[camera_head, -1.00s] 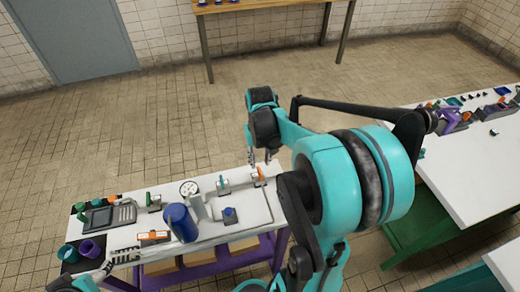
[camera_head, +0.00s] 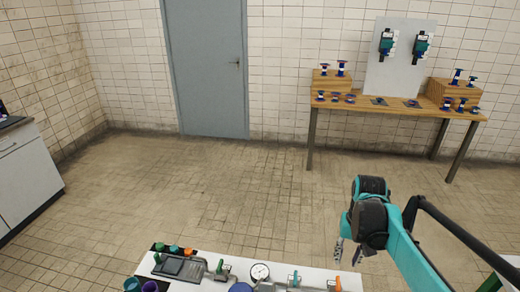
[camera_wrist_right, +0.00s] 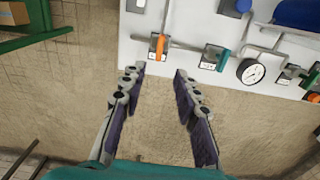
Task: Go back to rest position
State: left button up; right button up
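My right gripper (camera_head: 347,252) hangs above the floor at the far right edge of the white workbench (camera_head: 207,284) in the head view. In the right wrist view my right gripper (camera_wrist_right: 157,85) shows its two fingers spread apart, with nothing between them. Just beyond the fingertips lies the bench edge (camera_wrist_right: 140,58), with an orange-handled valve (camera_wrist_right: 158,45), a teal-handled valve (camera_wrist_right: 216,57) and a round gauge (camera_wrist_right: 250,71). My left gripper does not show in the head view.
A wooden table (camera_head: 393,106) with several blue and red valve parts stands against the back wall. A grey door (camera_head: 207,70) is left of it. A white cabinet (camera_head: 28,175) stands at the left. The tiled floor (camera_head: 220,190) between is clear.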

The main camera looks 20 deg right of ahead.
jog(key=s+a+n+t, duration=0.2)
jog(key=a+t, duration=0.1)
jog(key=a, duration=0.6)
jog(key=s+a+n+t, duration=0.2)
jog(key=a+n+t, duration=0.1)
jog(key=a, duration=0.6)
jog(key=shift+s+a+t, duration=0.25)
jog(key=shift+a+t, duration=0.15)
jog(key=shift+t, duration=0.1)
jog(key=shift+f, duration=0.1)
